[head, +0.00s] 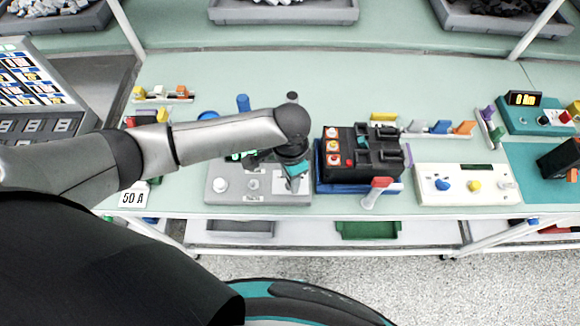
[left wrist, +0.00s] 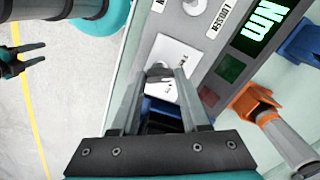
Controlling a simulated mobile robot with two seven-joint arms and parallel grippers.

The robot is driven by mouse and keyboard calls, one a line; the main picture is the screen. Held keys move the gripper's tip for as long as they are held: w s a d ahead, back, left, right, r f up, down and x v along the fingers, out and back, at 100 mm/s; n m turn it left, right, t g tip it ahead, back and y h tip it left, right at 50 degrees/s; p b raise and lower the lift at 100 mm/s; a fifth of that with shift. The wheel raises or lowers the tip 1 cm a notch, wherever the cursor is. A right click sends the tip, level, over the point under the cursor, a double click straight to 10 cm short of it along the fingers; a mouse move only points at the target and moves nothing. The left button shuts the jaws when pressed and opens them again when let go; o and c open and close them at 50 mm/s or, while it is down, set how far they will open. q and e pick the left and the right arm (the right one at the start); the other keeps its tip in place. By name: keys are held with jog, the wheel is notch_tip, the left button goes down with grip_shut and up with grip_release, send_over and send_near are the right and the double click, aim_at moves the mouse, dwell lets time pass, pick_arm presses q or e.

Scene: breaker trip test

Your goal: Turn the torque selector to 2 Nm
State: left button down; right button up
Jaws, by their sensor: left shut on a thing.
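The grey control panel (head: 232,192) lies at the front edge of the bench in the head view. My left gripper (head: 293,176) reaches down onto its right part. In the left wrist view my left gripper (left wrist: 158,88) is shut on the torque selector, over a white dial plate (left wrist: 178,52). The selector is mostly hidden between the fingers, and its pointing cannot be read. A green display (left wrist: 262,22) shows "Nm"; its number is out of view. My right gripper (left wrist: 28,56) shows open and empty above the floor in the left wrist view.
A black breaker block (head: 370,160) in a blue holder stands just right of the panel, with a red-handled tool (head: 378,190) before it. A white box (head: 450,192) with coloured knobs is further right. A "50 A" card (head: 132,198) is at left.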

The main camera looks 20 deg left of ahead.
pick_arm(q)
jog(key=shift+n+p, duration=1.8)
jog(key=shift+p, duration=0.2)
jog(key=shift+c, duration=2)
grip_release()
jog(key=shift+r, duration=0.1)
notch_tip(320, 180, up, 15)
jog(key=p, duration=0.1)
jog(key=shift+p, duration=0.4)
